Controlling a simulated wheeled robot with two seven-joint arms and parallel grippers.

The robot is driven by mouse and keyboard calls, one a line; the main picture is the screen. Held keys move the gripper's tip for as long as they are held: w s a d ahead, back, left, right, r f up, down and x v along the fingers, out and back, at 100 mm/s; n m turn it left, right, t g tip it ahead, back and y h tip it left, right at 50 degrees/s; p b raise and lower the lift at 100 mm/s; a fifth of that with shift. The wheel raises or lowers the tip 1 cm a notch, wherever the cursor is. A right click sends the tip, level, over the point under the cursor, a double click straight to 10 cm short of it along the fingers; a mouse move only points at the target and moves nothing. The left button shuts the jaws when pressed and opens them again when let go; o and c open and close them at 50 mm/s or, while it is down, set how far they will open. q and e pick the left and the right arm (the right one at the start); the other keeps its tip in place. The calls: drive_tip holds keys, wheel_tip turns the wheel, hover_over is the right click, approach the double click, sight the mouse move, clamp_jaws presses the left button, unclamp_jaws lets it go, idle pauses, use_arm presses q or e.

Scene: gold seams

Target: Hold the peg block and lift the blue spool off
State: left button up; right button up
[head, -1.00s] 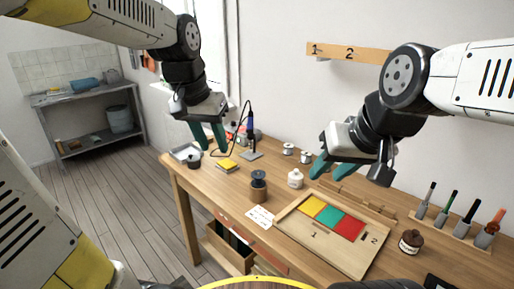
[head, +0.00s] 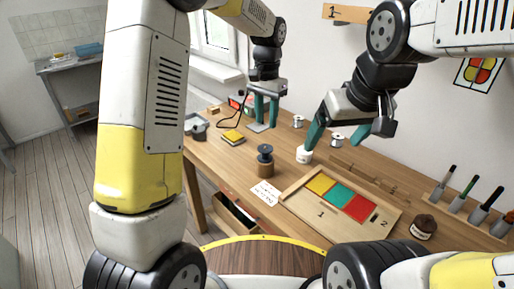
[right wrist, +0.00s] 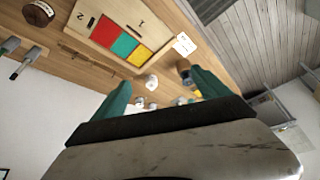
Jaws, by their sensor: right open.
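The dark blue spool (head: 265,150) sits on top of the brown wooden peg block (head: 265,169), which stands upright on the bench near its front edge. The peg itself is hidden. My left gripper (head: 267,122) points down, open and empty, above the bench and farther back than the block. My right gripper (head: 310,146) is open and empty, tilted down, to the right of the spool, with its fingertips close to a white jar in the picture. In the right wrist view the block and spool (right wrist: 184,66) are partly hidden by a finger.
The white jar (head: 304,156) stands right of the block. A board with yellow, green and red tiles (head: 305,211) lies at front right. A white card (head: 265,193) lies before the block. A yellow pad (head: 233,137) is at left; an open drawer (head: 234,215) sits below.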

drive_tip(key=w+a+f+n+g+h, duration=0.2)
drive_tip(key=w+f+n+h, duration=0.1)
drive_tip(key=w+f+n, duration=0.2)
drive_tip(key=n+t+h, duration=0.4)
drive_tip(key=n+h, duration=0.1)
drive_tip(key=n, duration=0.9)
approach(265, 166)
drive_tip(key=f, duration=0.1)
drive_tip(key=w+f, duration=0.1)
drive_tip(key=f, duration=0.1)
drive_tip(key=shift+w+f, duration=0.15)
drive_tip(key=shift+w, duration=0.25)
drive_tip(key=f+n+t, duration=0.1)
drive_tip(key=n, duration=0.2)
drive_tip(key=d+f+n+t, duration=0.1)
drive_tip(key=shift+w+f+n+t+h, duration=0.3)
drive_tip(key=shift+w+f+h, duration=0.05)
drive_tip(key=shift+w+h, duration=0.05)
drive_tip(key=shift+w+d+f+n+t, duration=0.1)
drive_tip(key=shift+n+t, duration=0.15)
drive_tip(key=shift+n, duration=0.2)
drive_tip(key=shift+w+d+f+n+t, duration=0.15)
drive_tip(key=shift+n+t, duration=0.1)
drive_tip(key=shift+n, duration=0.2)
drive_tip(key=shift+s+a+f+n+t, duration=0.1)
drive_tip(key=shift+s+f+n+t, duration=0.1)
drive_tip(key=shift+n+t, duration=0.35)
drive_tip(key=x, duration=0.7)
drive_tip(key=shift+w+f, duration=0.2)
drive_tip(key=shift+w, duration=0.05)
